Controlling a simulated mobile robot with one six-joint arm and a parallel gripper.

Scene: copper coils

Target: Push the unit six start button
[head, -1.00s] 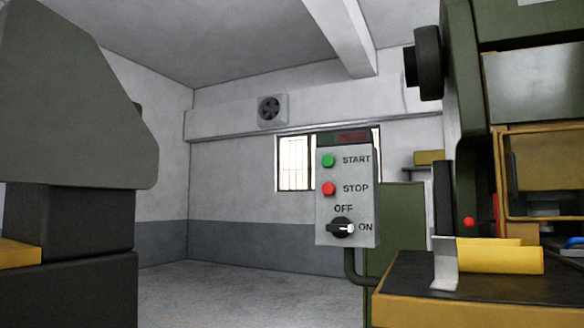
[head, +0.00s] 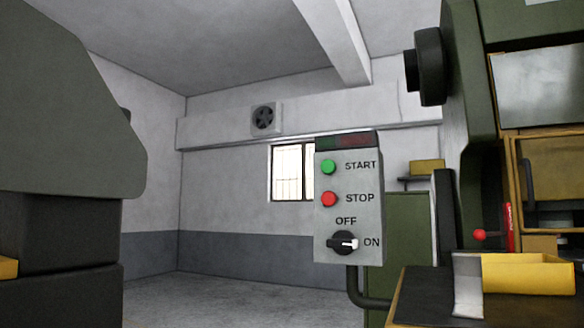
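A grey control box (head: 349,220) stands at the centre right of the head view on a dark bent pipe. It carries a green button (head: 328,167) labelled START, a red button (head: 329,199) labelled STOP below it, and a black rotary switch (head: 342,243) marked OFF and ON. The switch's white mark points toward ON. A dark display with dim red digits sits at the box's top. No unit number is readable on the box. My gripper is not in view.
A large green machine (head: 468,150) stands at the right, with a yellow tray (head: 528,274) on its dark bed. Another dark green machine (head: 65,110) fills the left side. Open concrete floor (head: 235,297) lies between them. A green cabinet (head: 408,225) stands behind the box.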

